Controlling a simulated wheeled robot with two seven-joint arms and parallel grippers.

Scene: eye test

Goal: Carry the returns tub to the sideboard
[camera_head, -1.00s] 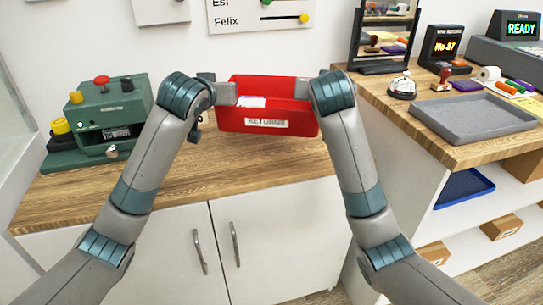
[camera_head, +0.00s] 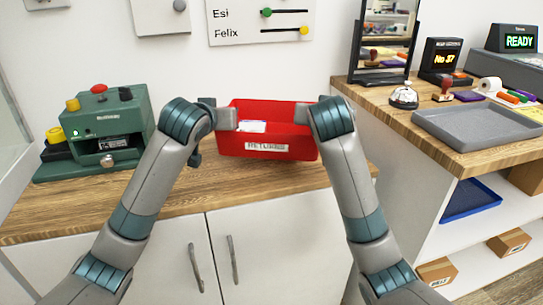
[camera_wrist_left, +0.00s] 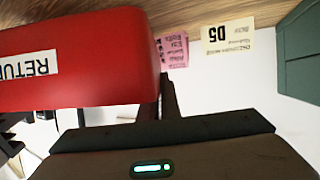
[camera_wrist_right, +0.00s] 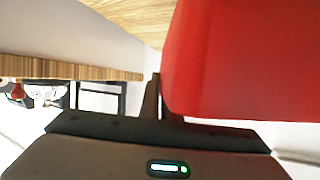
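The red returns tub (camera_head: 236,142), labelled RETURNS, is upright at the back right of the wooden-topped sideboard (camera_head: 240,186). Something pale lies inside it. I cannot tell whether its base touches the top. My left gripper (camera_head: 232,117) is at its left end and my right gripper (camera_head: 302,114) at its right end. Each looks shut on an end wall, with one finger showing outside and the other hidden. The tub fills the left of the left wrist view (camera_wrist_left: 100,50) and the right of the right wrist view (camera_wrist_right: 240,60).
A green machine (camera_head: 118,120) with knobs stands on the sideboard's left part. A counter (camera_head: 400,120) to the right bears a grey tray (camera_head: 465,140), a bell (camera_head: 403,97) and a mirror (camera_head: 385,40). A blue tray (camera_head: 470,205) lies on a shelf below.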

